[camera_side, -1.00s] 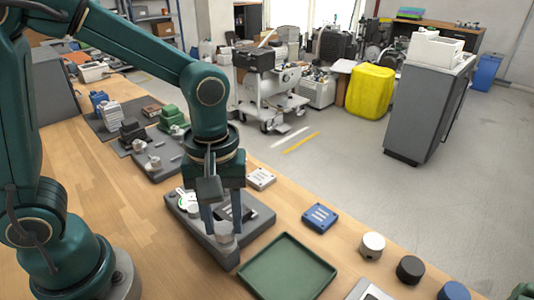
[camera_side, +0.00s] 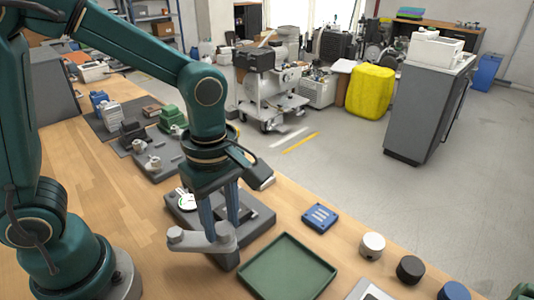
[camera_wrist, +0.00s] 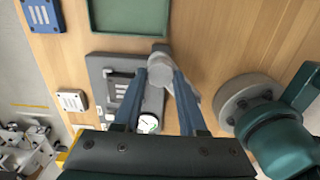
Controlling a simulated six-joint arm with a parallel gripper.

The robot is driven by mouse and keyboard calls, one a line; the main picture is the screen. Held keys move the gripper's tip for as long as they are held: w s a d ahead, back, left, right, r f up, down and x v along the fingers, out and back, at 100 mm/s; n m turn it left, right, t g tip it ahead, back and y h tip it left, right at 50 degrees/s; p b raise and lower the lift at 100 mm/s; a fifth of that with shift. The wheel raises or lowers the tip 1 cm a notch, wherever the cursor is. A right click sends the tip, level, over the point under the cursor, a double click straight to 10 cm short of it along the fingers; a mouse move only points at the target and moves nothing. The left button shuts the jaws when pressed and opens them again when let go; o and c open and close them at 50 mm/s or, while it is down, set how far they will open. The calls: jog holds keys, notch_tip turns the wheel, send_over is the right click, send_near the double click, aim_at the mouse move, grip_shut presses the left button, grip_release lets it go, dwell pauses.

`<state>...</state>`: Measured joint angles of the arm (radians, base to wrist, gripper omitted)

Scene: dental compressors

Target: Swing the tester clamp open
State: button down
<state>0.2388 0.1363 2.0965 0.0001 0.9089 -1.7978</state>
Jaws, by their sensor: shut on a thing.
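The tester (camera_side: 264,214) is a dark grey base with a round white gauge (camera_side: 186,200), on the wooden bench; it also shows in the wrist view (camera_wrist: 97,66), with its gauge (camera_wrist: 147,123) low between my fingers. The tester clamp (camera_side: 192,241) is a light grey lever at the base's near end. It points left in the side view, its rounded end out over the bench top. My gripper (camera_side: 222,228) points down with its fingers on either side of the clamp, shut on it. In the wrist view the fingers (camera_wrist: 160,74) flank a round grey part; they partly hide the lever.
A green tray (camera_side: 287,270) lies close to the tester's near right side. A blue block (camera_side: 320,217) and white (camera_side: 372,245) and black (camera_side: 410,269) round pieces line the bench's right edge. Bare wood (camera_side: 130,195) lies left of the tester.

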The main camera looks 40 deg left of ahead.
dwell(0.5)
jog(key=shift+c, duration=2.3)
grip_release()
jog(key=shift+r, duration=0.15)
jog(key=shift+r, duration=2.45)
jog(key=shift+a, duration=0.1)
